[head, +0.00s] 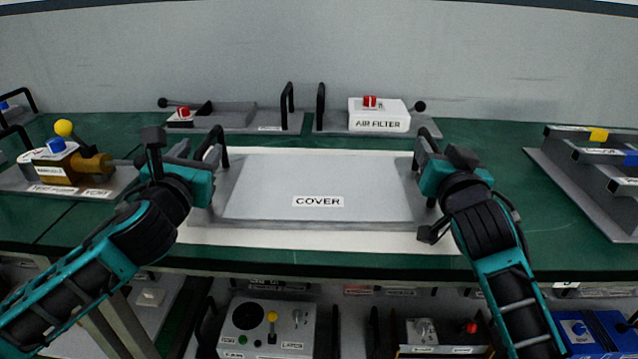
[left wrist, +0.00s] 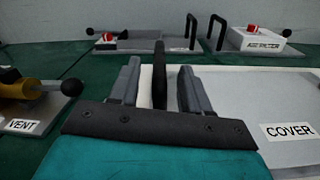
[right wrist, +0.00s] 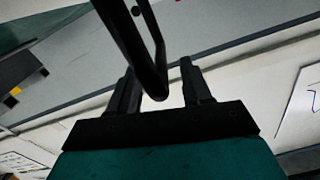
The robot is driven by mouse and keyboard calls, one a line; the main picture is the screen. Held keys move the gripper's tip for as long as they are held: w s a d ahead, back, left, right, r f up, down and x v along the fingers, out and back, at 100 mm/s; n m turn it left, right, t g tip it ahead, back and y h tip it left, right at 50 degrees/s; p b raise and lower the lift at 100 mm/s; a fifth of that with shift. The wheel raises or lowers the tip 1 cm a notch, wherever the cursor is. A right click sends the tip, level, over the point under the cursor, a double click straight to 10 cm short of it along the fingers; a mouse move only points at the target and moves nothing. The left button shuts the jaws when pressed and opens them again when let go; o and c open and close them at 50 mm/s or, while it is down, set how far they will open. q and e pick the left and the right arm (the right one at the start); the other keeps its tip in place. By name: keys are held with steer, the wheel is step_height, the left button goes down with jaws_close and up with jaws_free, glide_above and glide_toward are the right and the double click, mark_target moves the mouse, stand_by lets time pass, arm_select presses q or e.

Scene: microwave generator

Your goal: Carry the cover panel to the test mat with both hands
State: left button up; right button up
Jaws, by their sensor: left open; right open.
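The grey cover panel (head: 320,178), labelled COVER, lies flat on the white test mat (head: 330,241) on the green bench. It has a black handle at each end. My left gripper (head: 182,160) is open at the left handle (head: 221,140); in the left wrist view that handle (left wrist: 159,75) stands between the two fingers (left wrist: 157,85). My right gripper (head: 440,165) is open at the right handle (head: 421,150); in the right wrist view the handle bar (right wrist: 145,50) hangs between or just in front of the spread fingers (right wrist: 163,90). I cannot tell whether either touches.
Behind the cover stand a tray with a red knob (head: 240,117) and the white AIR FILTER unit (head: 379,114). The vent unit (head: 65,165) is at the left, a grey rack (head: 590,175) at the right. Devices fill the shelf below, including a control box (head: 268,325).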

arm_select(q)
steer(key=shift+w, duration=0.8)
arm_select(e)
steer(key=shift+w, duration=0.8)
arm_select(q)
jaws_close()
arm_select(e)
jaws_close()
arm_select(q)
steer(key=shift+a+r, duration=0.1)
steer(key=shift+r, duration=0.05)
arm_select(e)
steer(key=shift+d+r, duration=0.1)
